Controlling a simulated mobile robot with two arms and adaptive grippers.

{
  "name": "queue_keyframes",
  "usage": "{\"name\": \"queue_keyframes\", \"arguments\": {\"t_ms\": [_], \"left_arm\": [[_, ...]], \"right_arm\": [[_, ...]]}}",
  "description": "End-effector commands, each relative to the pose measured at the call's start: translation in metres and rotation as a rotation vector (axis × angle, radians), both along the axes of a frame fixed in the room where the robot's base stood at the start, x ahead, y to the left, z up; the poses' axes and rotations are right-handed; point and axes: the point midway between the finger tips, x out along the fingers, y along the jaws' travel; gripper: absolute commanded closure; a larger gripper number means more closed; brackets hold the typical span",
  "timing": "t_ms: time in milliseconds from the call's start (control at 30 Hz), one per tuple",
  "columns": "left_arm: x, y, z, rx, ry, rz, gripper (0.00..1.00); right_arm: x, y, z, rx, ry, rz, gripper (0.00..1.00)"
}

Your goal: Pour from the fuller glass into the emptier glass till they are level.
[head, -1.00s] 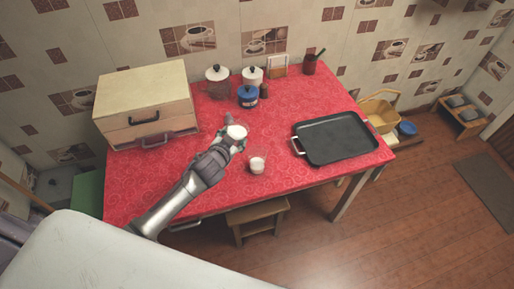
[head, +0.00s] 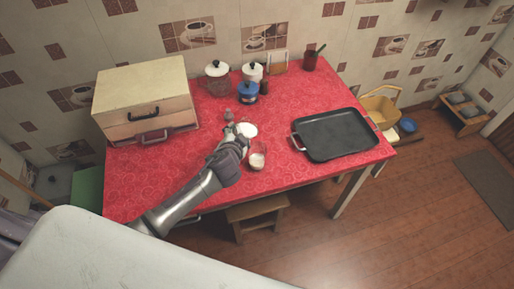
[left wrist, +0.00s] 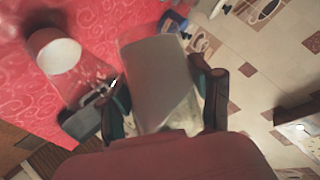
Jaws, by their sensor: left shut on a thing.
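My left gripper (head: 238,132) is shut on a clear glass with white liquid (head: 247,129) and holds it over the red table. In the left wrist view the gripper's fingers (left wrist: 166,92) are on both sides of this held glass (left wrist: 158,70), which looks tilted in that picture. The other glass (head: 258,157) stands on the cloth just in front of the held one and also has white liquid in it. It shows in the left wrist view (left wrist: 62,58) to the left of the held glass, apart from it. The two levels are hard to compare. My right gripper is not in view.
A black tray (head: 336,134) lies on the table (head: 285,185) to the right. A wooden drawer box (head: 145,95) is at the left. White-lidded jars (head: 216,70) and a blue pot (head: 248,93) stand at the back.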

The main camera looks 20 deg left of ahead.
Motion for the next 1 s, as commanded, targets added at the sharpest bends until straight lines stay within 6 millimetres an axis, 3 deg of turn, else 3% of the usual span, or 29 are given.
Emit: {"name": "queue_keyframes", "arguments": {"t_ms": [1000], "left_arm": [[0.0011,-0.0005,0.0074,0.085,0.007,0.0,0.91]], "right_arm": [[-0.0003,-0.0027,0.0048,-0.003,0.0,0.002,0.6]]}}
